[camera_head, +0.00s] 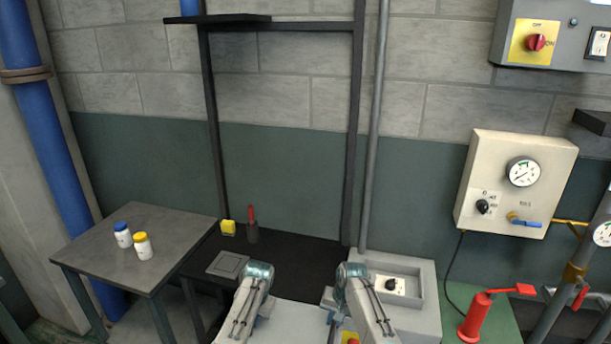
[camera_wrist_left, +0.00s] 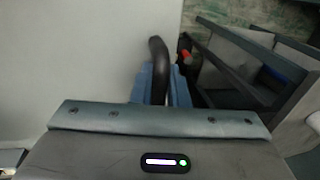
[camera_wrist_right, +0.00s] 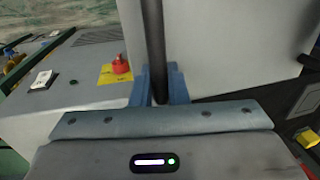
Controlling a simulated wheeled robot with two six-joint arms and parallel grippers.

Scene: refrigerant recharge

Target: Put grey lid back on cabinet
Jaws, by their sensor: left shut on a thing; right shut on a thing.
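The grey lid (camera_head: 298,316) is a large light panel between my two arms at the bottom of the head view. My left gripper (camera_head: 260,271) is shut on a black bar handle of it, and the panel fills the left of the left wrist view (camera_wrist_left: 80,60). My right gripper (camera_head: 350,270) is shut on another black handle, with the panel (camera_wrist_right: 235,50) at the right in its wrist view. The grey cabinet (camera_head: 425,318) stands at the lower right, with a recess holding a white switch plate. The lid's lower part is cut off in the head view.
A side table (camera_head: 170,225) at the left holds a blue-capped jar (camera_head: 123,236) and a yellow-capped jar (camera_head: 141,246). A black bench (camera_head: 300,262) carries a yellow block (camera_head: 228,227) and a grey plate (camera_head: 228,265).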

